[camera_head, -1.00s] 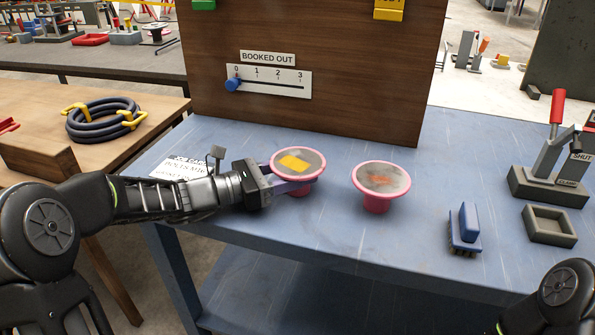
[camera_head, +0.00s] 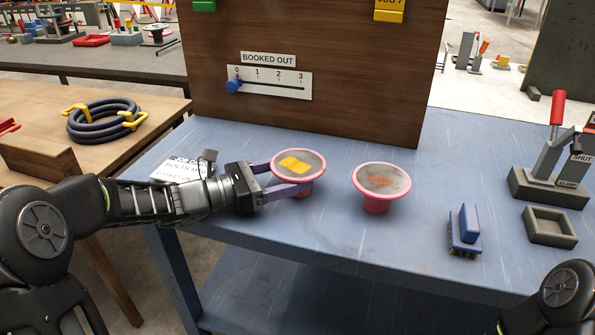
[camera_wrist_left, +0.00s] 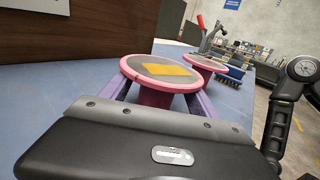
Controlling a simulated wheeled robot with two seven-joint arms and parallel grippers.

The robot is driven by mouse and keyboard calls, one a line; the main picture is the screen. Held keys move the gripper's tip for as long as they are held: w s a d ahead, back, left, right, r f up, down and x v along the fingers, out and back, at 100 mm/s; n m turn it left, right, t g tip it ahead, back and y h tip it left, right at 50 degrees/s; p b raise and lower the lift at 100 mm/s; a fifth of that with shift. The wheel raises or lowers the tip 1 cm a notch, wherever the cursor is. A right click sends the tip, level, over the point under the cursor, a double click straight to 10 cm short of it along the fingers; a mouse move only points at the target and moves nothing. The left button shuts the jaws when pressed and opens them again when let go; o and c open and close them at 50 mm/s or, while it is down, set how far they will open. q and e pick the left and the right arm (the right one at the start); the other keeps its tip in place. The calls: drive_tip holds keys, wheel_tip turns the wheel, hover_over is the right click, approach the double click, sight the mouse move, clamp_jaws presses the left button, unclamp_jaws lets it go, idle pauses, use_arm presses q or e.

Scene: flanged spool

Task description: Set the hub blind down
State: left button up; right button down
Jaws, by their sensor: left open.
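A pink flanged hub blind with a grey top and a yellow patch (camera_head: 298,163) stands upright on the blue bench, near its left front part. It also shows in the wrist view (camera_wrist_left: 158,70). My left gripper (camera_head: 291,180) is open, its purple fingers low on either side of the blind's stem, under the flange. The flange hides the far fingertip, and I cannot tell whether either finger touches the stem. A second pink flanged piece with an orange-red mark (camera_head: 381,181) stands apart to the right. My right gripper is out of view.
The blue bench (camera_head: 330,235) is clear in front of both pink pieces. A blue brush (camera_head: 465,228), a grey tray (camera_head: 549,226) and a red-handled clamp (camera_head: 552,165) stand to the right. A brown board (camera_head: 320,110) rises behind. A printed sheet (camera_head: 180,170) lies left.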

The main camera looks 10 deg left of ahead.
use_arm(q)
drive_tip(key=v, duration=1)
drive_tip(key=shift+s+a, duration=0.15)
idle(0.4)
